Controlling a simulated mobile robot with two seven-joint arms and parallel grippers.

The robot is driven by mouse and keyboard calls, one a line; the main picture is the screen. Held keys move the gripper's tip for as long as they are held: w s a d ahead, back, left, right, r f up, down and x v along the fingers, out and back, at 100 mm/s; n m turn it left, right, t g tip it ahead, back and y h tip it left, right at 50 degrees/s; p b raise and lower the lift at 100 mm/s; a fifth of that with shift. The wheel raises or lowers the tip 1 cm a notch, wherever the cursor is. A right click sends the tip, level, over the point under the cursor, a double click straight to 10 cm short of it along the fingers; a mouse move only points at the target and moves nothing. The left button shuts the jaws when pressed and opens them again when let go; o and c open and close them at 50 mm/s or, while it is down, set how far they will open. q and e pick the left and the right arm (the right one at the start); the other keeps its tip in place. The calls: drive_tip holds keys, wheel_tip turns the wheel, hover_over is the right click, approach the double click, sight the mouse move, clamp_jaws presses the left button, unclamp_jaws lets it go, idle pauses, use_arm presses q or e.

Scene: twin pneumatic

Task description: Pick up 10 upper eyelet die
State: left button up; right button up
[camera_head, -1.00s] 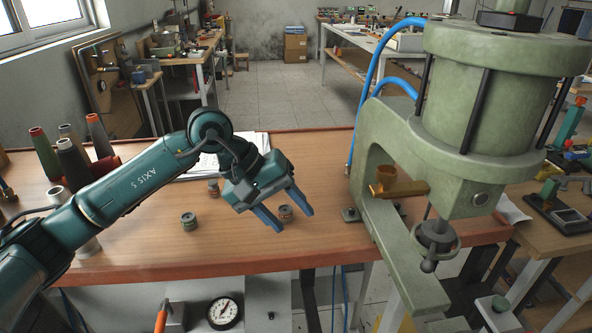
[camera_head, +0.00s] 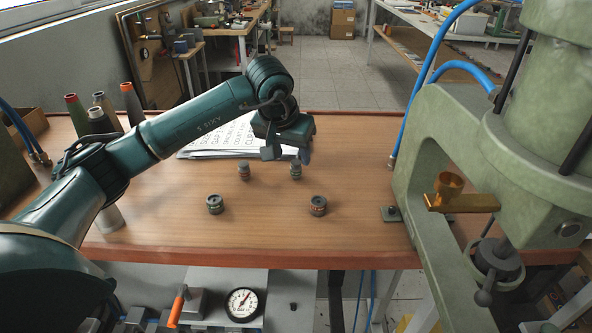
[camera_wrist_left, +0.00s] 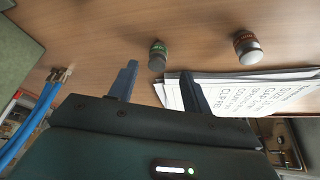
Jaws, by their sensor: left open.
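A narrow, stemmed back right die (camera_head: 296,169) has a green mark in the left wrist view (camera_wrist_left: 157,56). A similar back left die (camera_head: 244,171) has an orange-red mark there (camera_wrist_left: 247,47). Two wider dies stand nearer the front edge, a left one (camera_head: 215,204) and a right one (camera_head: 318,206). Their size markings are unreadable. My left gripper (camera_head: 286,156) is open and empty behind the back right die; the wrist view shows that die just beyond the fingertips (camera_wrist_left: 157,72).
Printed sheets (camera_head: 222,140) lie behind the dies, under the gripper. A green press (camera_head: 425,150) with a brass cup (camera_head: 450,186) stands at the right. Thread cones (camera_head: 131,102) stand at the left.

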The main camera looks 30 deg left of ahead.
sight(296, 162)
use_arm(q)
drive_tip(key=x, duration=0.4)
drive_tip(key=shift+w+d+f, duration=0.1)
drive_tip(key=shift+d+f, duration=0.1)
drive_tip(key=shift+f, duration=0.15)
clamp_jaws()
